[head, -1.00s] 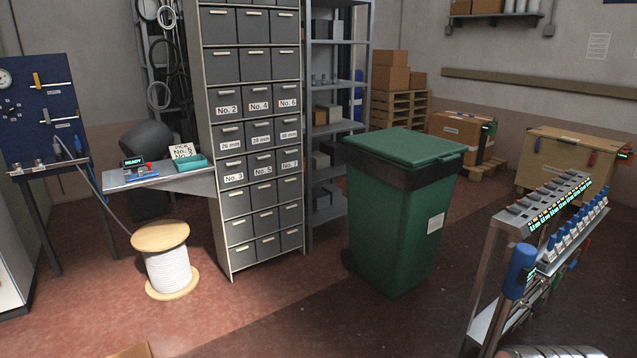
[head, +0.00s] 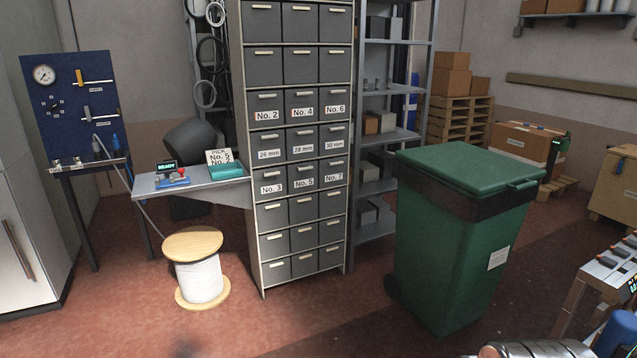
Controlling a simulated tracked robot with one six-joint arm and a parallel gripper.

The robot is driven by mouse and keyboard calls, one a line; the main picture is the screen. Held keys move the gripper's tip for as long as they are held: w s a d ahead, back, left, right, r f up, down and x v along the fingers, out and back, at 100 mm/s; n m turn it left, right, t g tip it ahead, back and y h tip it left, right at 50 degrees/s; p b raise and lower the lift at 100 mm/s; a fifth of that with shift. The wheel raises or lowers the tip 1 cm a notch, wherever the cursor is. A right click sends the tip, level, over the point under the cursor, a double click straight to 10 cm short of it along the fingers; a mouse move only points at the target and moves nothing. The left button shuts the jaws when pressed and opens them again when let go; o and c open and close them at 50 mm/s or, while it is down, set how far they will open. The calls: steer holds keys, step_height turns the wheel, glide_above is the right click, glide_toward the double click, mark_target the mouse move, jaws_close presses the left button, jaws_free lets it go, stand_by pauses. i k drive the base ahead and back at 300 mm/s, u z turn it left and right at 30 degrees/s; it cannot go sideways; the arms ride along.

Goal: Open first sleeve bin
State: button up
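A tall cabinet of grey drawer bins (head: 299,207) stands at the centre. Its labelled rows read No. 2 (head: 267,104), No. 4 (head: 301,101), No. 6 (head: 335,98), then three millimetre sizes from 26 mm (head: 269,143), then No. 3 (head: 270,178), No. 5 (head: 303,174) and No. 7 (head: 333,168). All bins look shut. A card (head: 219,157) on the bench reads PICK with No. 5 and a second, unclear number. I cannot tell from the picture which bin is the first sleeve bin. My gripper is not in view.
A wooden-ended cable spool (head: 198,270) stands on the floor before the small bench (head: 190,184), left of the cabinet. A green wheelie bin (head: 455,255) stands at the right. A rack (head: 610,270) shows at the right edge. The floor before the cabinet is clear.

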mark_target(265, 150)
steer(key=u, duration=0.35)
steer(key=i, duration=1.55)
steer(key=u, duration=0.5)
steer(key=i, duration=0.7)
steer(key=u, duration=0.4)
steer(key=i, duration=1.25)
steer(key=u, duration=0.25)
